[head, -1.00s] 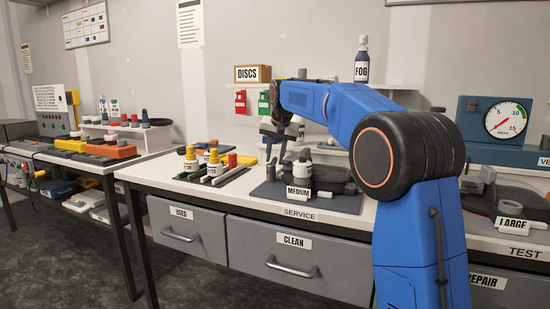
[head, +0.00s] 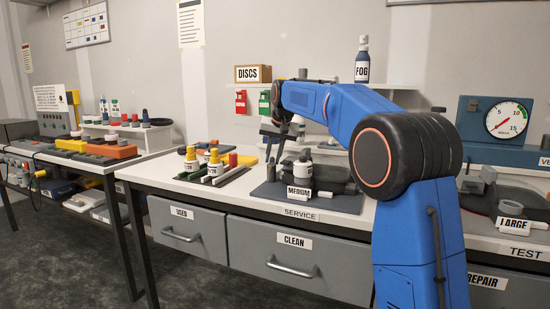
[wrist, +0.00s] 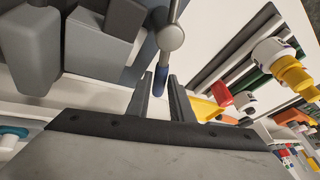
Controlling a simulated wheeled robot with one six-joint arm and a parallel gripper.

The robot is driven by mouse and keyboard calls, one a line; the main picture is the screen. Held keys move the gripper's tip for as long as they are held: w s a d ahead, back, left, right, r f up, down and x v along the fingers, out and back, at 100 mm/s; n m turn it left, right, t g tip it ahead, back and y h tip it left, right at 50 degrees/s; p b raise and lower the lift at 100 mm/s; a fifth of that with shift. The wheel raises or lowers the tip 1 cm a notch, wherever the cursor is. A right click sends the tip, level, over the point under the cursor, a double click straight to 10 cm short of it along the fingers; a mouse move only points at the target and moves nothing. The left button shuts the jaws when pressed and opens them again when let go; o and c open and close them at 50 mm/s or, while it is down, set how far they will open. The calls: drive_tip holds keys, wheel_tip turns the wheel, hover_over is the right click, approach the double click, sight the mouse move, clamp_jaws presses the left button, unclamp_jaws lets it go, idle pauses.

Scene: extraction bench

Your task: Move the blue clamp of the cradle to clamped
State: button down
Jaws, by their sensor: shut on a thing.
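The grey cradle stands on the service mat (head: 262,195) behind the MEDIUM label, and dark and grey blocks there hide part of it. The blue clamp (wrist: 161,78) shows in the wrist view as a narrow blue piece below a grey metal ball joint and rod. My gripper (wrist: 162,88) has its two dark fingers on either side of this blue piece and is shut on it. In the head view my gripper (head: 275,152) is small, at the back left of the mat, and the clamp cannot be made out there.
A tray of white bottles with yellow caps (head: 191,153) stands left of the mat. Large grey blocks (wrist: 85,40) are close to my fingers in the wrist view. A shelf with the DISCS box (head: 252,74) and the FOG bottle (head: 361,65) is behind.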

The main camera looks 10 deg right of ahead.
drive_tip(key=a+n+y, duration=0.1)
drive_tip(key=n, duration=0.1)
drive_tip(key=a+n, duration=0.1)
drive_tip(key=n, duration=0.1)
drive_tip(key=shift+w+a+g+y, duration=0.2)
drive_tip(key=shift+g+y, duration=0.1)
drive_tip(key=shift+y, duration=0.1)
drive_tip(key=n, duration=0.1)
drive_tip(key=a+n, duration=0.1)
drive_tip(key=a+n+g+y, duration=0.1)
drive_tip(key=n, duration=0.1)
drive_tip(key=shift+s, duration=0.25)
drive_tip(key=n, duration=0.1)
drive_tip(key=s+a+n+g, duration=0.1)
drive_tip(key=n, duration=0.1)
drive_tip(key=shift+a+y, duration=0.3)
drive_tip(key=shift+y, duration=0.1)
drive_tip(key=shift+s+a+n+g, duration=0.25)
drive_tip(key=shift+n+g, duration=0.1)
drive_tip(key=shift+n, duration=0.3)
drive_tip(key=shift+s+a+n+g, duration=0.2)
drive_tip(key=shift+n+g, duration=0.15)
drive_tip(key=shift+n, duration=0.3)
drive_tip(key=c, duration=1.8)
unclamp_jaws()
drive_tip(key=shift+c, duration=0.2)
